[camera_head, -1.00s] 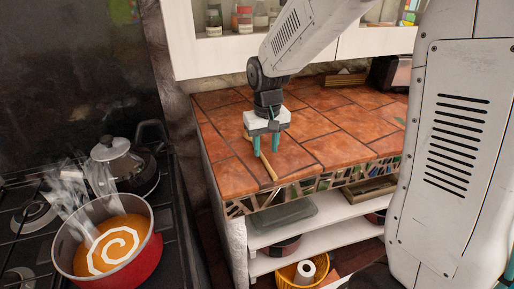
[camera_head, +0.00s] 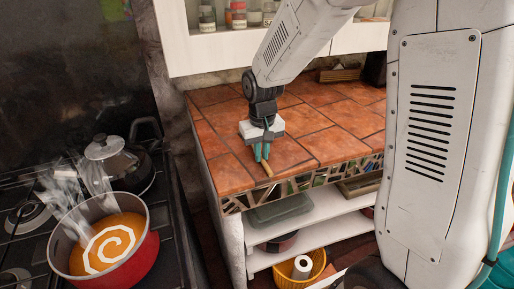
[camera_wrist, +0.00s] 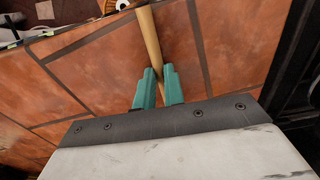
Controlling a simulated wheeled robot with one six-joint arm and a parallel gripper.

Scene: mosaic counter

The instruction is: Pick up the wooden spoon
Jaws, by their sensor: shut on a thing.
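The wooden spoon shows as a light wooden handle (camera_head: 267,169) at the front of the terracotta-tiled counter. In the wrist view the handle (camera_wrist: 150,38) runs up from between the teal fingers to the top edge of the picture. My gripper (camera_head: 262,155) points down over the counter, and its fingers are shut on the handle. It also shows in the wrist view (camera_wrist: 159,90). The rest of the spoon is hidden by my gripper, and I cannot tell whether it is clear of the tiles.
The tiled counter (camera_head: 334,139) is clear to the right of my gripper. A red pot of steaming orange soup (camera_head: 141,258) and a lidded pot (camera_head: 127,172) stand on the stove at left. A yellow basket (camera_head: 291,281) sits below the counter. White cabinets (camera_head: 203,58) hang above.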

